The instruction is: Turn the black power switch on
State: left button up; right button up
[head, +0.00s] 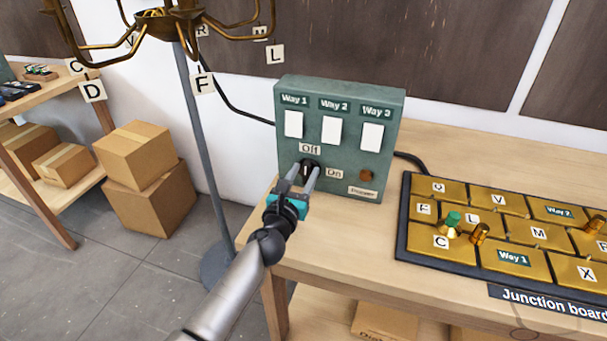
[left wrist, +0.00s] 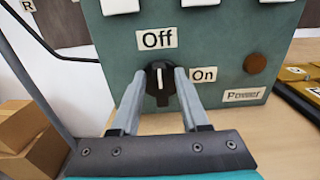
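The black power switch (left wrist: 159,80) is a round knob with a white line on the front of the green control box (head: 340,100). In the left wrist view the white line points up, toward the "Off" label (left wrist: 157,39). The "On" label (left wrist: 203,74) is to the right of the knob. My left gripper (head: 309,174) is at the knob, with one finger on each side of it. In the left wrist view the fingers (left wrist: 160,88) are close against the knob's sides; whether they press on it is hard to tell. My right gripper is not in view.
The box has three white switches, a brown round lamp (head: 367,175) and a "Power" label (head: 362,191). A junction board (head: 450,254) with brass plates lies right on the wooden table (head: 300,238). A brass lamp (head: 165,20) on a grey pole (head: 205,150) stands left. Cardboard boxes (head: 150,207) are further left.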

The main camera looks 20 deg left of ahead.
pick_arm(q)
grip_shut()
jog(key=shift+m, duration=0.3)
dwell(0.3)
jog(key=m, duration=0.3)
jog(key=shift+d+f+p, duration=0.1)
jog(key=shift+d+p, duration=0.2)
jog(key=shift+p, duration=0.1)
jog(key=m, duration=0.5)
jog(key=shift+d+f, duration=0.15)
jog(key=shift+d, duration=0.1)
jog(key=m, duration=0.4)
jog(key=shift+d+f+m+p, duration=0.15)
jog(key=shift+f+m+p, duration=0.1)
jog(key=shift+m+p, duration=0.1)
jog(key=shift+d+f+m, duration=0.1)
jog(key=shift+f+m, duration=0.05)
jog(key=shift+m, duration=1)
jog(key=shift+f+m, duration=0.15)
jog(key=shift+m, duration=0.95)
